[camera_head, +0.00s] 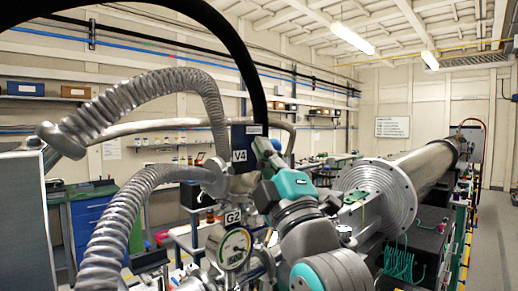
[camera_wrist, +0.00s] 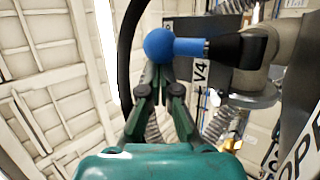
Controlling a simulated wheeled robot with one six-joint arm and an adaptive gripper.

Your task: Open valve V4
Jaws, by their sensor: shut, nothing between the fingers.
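Valve V4 carries a white V4 label (camera_head: 239,155) on a dark box; the label also shows in the wrist view (camera_wrist: 200,74). In the wrist view a blue ball knob (camera_wrist: 159,46) ends a blue lever (camera_wrist: 188,46), which joins a black fitting (camera_wrist: 238,48) on a metal body. My gripper (camera_wrist: 158,72) is shut and empty, its fingertips just below the ball in the picture; I cannot tell whether they touch it. In the head view my gripper (camera_head: 262,150) is right beside the V4 box, and the blue knob cannot be made out.
A round gauge (camera_head: 235,248) under a G2 label (camera_head: 232,217) stands close to my arm. Ribbed metal hoses (camera_head: 150,95) arch on the left. A large flanged beam pipe (camera_head: 385,195) lies to the right. A plate lettered "OPE" (camera_wrist: 300,150), cut off, is at the wrist view's lower right.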

